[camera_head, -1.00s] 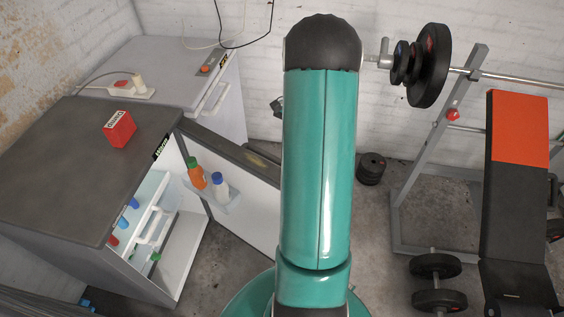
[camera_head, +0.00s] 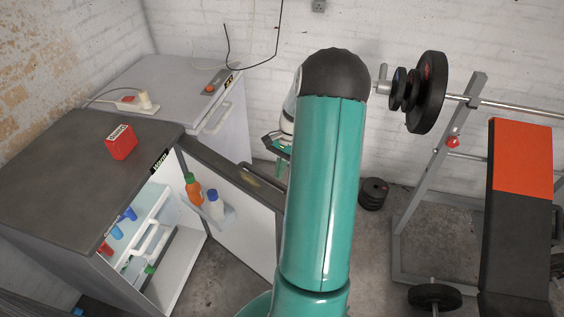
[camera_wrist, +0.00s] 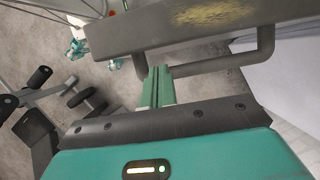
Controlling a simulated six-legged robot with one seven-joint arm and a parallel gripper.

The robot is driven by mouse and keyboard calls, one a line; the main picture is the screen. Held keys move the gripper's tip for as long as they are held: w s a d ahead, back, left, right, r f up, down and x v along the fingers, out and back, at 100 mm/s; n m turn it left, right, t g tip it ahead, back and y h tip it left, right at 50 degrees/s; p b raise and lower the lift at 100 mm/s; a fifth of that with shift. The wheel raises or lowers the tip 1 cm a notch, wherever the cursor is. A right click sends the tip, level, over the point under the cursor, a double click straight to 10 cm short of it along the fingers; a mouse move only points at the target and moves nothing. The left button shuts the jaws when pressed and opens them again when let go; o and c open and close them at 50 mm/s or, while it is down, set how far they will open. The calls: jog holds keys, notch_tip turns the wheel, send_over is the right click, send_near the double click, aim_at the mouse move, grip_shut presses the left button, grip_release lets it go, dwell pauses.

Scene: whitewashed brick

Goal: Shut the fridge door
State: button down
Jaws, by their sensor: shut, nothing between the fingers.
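The fridge (camera_head: 70,165) has a dark grey top and stands at the left in the head view. Its door (camera_head: 250,215) is open, swung out to the right, with bottles in its inner shelf. The door's top edge has a yellowish scuff, which also shows in the wrist view (camera_wrist: 205,15). The door handle (camera_wrist: 215,64) is a grey bar on the outer face. My gripper (camera_wrist: 158,74) is shut and empty, its green fingers by the left end of the handle. Whether they touch it, I cannot tell. In the head view my arm mostly hides the gripper.
A white chest freezer (camera_head: 185,85) stands behind the fridge. A red box (camera_head: 120,142) and a power strip (camera_head: 138,103) lie on top of the two units. A weight bench (camera_head: 520,210) and barbell plates (camera_head: 428,92) are at the right.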

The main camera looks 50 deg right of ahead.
aim_at(275, 183)
jog(key=x, duration=0.4)
jog(key=shift+a+f, duration=0.1)
jog(key=shift+f, duration=0.25)
jog(key=shift+a, duration=0.25)
